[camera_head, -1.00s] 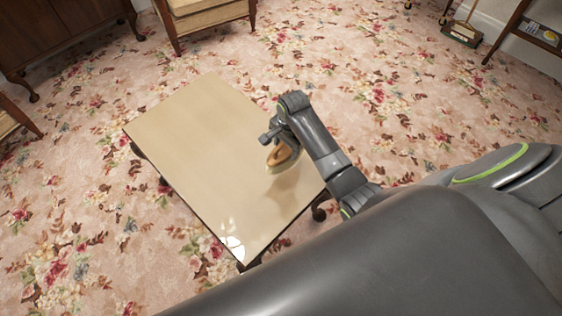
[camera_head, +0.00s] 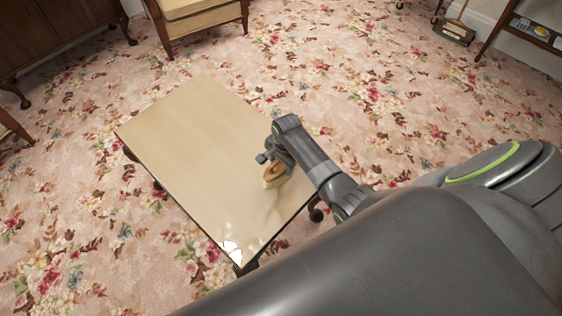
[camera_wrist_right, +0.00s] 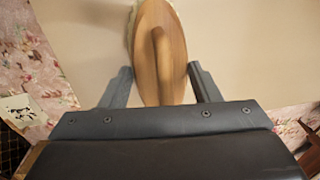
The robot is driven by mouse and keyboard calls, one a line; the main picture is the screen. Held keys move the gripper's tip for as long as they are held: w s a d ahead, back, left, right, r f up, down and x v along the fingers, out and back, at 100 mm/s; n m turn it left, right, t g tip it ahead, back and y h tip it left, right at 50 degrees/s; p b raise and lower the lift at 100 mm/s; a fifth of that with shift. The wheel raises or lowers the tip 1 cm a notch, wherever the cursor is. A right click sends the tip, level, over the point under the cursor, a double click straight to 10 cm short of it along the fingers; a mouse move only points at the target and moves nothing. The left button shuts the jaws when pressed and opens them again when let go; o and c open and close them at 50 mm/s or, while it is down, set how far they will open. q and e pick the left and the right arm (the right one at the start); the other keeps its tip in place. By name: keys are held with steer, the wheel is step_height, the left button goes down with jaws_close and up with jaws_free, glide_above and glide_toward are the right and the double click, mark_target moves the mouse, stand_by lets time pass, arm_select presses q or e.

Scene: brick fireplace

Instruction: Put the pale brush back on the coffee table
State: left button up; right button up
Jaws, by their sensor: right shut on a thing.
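The pale brush (camera_head: 273,177) has a wooden oval back and light bristles. My right gripper (camera_head: 271,161) is shut on it, at or just above the coffee table's top; I cannot tell whether the bristles touch. In the right wrist view the brush (camera_wrist_right: 158,50) points away between the two fingers of my right gripper (camera_wrist_right: 160,88), with its raised wooden grip facing the camera. The coffee table (camera_head: 185,130) is a bare, glossy tan rectangle with dark legs. My left gripper is not in view.
A wooden cabinet (camera_head: 55,40) and a cushioned chair (camera_head: 200,18) stand at the back left. A shelf (camera_head: 530,30) is at the far right. The floral carpet (camera_head: 350,85) around the table is open. The tabletop left of the brush is clear.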

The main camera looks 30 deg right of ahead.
mark_target(284, 167)
steer(key=o, duration=1.1)
steer(key=shift+r, duration=0.45)
arm_select(q)
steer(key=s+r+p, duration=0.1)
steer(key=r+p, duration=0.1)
steer(key=p, duration=0.1)
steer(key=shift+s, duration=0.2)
arm_select(e)
step_height(284, 167, up, 11)
steer(key=s, duration=0.1)
steer(key=shift+s+d, duration=0.15)
steer(key=shift+d, duration=0.05)
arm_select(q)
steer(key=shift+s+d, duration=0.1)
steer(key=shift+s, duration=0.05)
arm_select(e)
steer(key=shift+r, duration=0.1)
